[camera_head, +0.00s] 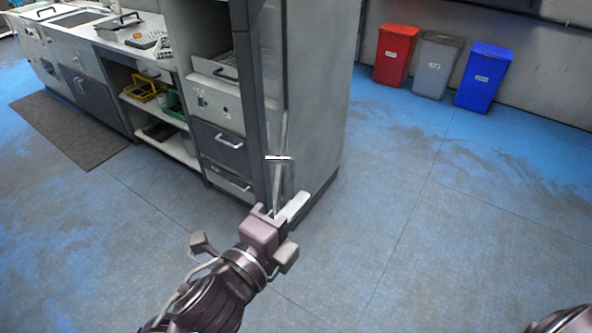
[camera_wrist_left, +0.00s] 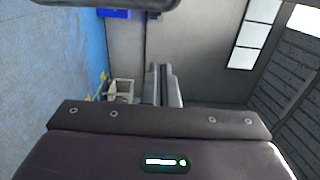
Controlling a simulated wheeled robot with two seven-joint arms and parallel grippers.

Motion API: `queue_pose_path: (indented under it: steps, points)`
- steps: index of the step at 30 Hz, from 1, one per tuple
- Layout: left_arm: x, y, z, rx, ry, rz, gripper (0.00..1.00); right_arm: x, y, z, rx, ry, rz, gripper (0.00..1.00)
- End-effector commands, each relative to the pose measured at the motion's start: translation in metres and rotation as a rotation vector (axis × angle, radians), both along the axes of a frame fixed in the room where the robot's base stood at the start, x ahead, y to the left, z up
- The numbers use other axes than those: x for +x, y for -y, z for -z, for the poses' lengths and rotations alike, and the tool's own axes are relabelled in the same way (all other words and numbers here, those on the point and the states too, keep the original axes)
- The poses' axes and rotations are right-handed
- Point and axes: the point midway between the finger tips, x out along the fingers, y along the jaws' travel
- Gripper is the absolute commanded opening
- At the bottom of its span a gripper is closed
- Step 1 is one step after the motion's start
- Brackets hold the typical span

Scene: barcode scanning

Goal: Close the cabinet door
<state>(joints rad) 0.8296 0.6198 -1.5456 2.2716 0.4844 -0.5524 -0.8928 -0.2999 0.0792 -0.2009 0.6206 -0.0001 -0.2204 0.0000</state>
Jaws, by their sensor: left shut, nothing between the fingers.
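The tall grey cabinet (camera_head: 318,100) stands at the centre of the head view. Its dark-framed door (camera_head: 258,120) is seen almost edge-on at the front, standing ajar from the drawers and shelf behind it. My left gripper (camera_head: 292,207) is low, at the lower part of the door's edge, beside a pale metal piece that may be the handle. I cannot tell whether it touches the door. Its fingers are together and empty, and they also show in the left wrist view (camera_wrist_left: 164,85). Only a bit of my right arm shows at the bottom right corner; its gripper is out of frame.
A workbench (camera_head: 120,32) with drawers and shelves runs left from the cabinet, with a dark mat (camera_head: 70,130) before it. Red (camera_head: 396,55), grey (camera_head: 437,65) and blue (camera_head: 484,78) bins stand at the back wall. The blue floor on the right is clear.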

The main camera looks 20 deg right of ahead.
Motion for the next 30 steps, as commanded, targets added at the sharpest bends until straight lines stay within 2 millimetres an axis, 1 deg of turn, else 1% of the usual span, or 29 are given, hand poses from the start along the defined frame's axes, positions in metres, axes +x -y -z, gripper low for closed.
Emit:
queue_pose_path:
  steps: [1,3,11,15,20,24,30]
  points:
    - [0.007,0.01,-0.005,0.0,0.002,0.001,0.0,-0.001,-0.001,-0.009,0.001,-0.001,0.0,0.0]
    - [0.015,0.021,-0.006,0.0,0.002,0.002,0.0,-0.001,-0.001,-0.014,0.002,-0.001,0.0,0.0]
    - [0.044,0.057,-0.004,0.001,0.001,0.001,0.0,-0.001,-0.001,-0.03,0.002,-0.001,0.001,0.0]
    - [0.055,0.04,-0.003,0.004,-0.001,-0.004,0.0,-0.001,-0.001,-0.042,0.002,-0.001,0.001,0.0]
    - [0.063,0.027,-0.002,0.002,-0.003,-0.003,0.0,-0.001,0.0,-0.049,0.0,-0.001,0.0,0.0]
    - [0.066,0.022,-0.001,0.0,-0.003,-0.001,0.0,-0.001,0.0,-0.05,0.0,-0.001,0.001,0.0]
    - [0.066,0.022,0.0,0.0,-0.003,-0.001,0.0,-0.001,0.001,-0.05,0.0,-0.001,0.001,0.0]
